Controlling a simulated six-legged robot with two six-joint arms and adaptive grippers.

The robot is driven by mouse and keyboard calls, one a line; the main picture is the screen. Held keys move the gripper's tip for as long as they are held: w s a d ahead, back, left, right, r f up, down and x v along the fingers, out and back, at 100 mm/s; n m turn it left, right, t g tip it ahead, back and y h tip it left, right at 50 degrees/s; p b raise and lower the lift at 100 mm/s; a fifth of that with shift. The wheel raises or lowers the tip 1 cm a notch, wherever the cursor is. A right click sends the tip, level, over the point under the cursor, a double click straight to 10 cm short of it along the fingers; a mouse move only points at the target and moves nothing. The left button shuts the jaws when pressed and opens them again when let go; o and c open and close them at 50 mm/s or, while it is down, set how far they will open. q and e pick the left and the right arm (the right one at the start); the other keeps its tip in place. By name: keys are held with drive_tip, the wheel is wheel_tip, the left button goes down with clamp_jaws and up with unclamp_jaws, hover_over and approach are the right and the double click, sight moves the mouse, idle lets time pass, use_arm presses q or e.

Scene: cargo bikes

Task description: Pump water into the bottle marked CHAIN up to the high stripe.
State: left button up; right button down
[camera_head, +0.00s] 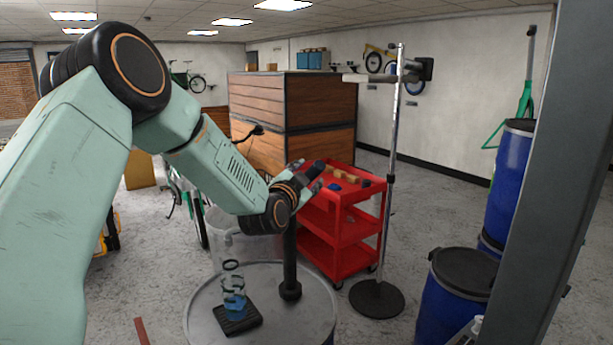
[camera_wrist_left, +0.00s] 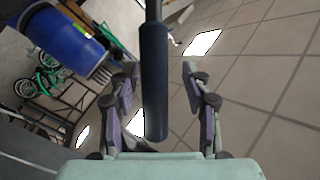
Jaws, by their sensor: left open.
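A clear bottle (camera_head: 231,276) with dark lettering stands upright on a black pad (camera_head: 241,322) on a round grey drum top (camera_head: 272,290). Blue liquid shows low in the bottle. The lettering is too small to read, and I cannot make out a stripe. The pump's black post (camera_head: 290,262) stands right of the bottle, its upper part hidden by my left arm. My left gripper (camera_head: 316,172) is open above the drum. In the left wrist view a dark cylindrical handle (camera_wrist_left: 155,80) lies between its spread fingers, with gaps on both sides. My right gripper is not visible.
A red cart (camera_head: 343,225) with small items on top stands behind the drum. A chrome stand (camera_head: 389,190) with a round base is right of it. Blue barrels (camera_head: 451,305) and a grey post (camera_head: 553,170) are at the right. Wooden crates (camera_head: 290,110) stand behind.

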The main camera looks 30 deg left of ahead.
use_arm(q)
drive_tip(key=shift+w+d+f, duration=0.1)
drive_tip(key=shift+w+d, duration=0.25)
drive_tip(key=shift+w, duration=0.05)
drive_tip(key=c, duration=0.4)
drive_tip(key=shift+w, duration=0.1)
drive_tip(key=shift+c, duration=1)
drive_tip(key=shift+a+f, duration=0.1)
drive_tip(key=shift+a, duration=0.1)
drive_tip(key=c, duration=0.3)
drive_tip(key=shift+d, duration=0.1)
clamp_jaws()
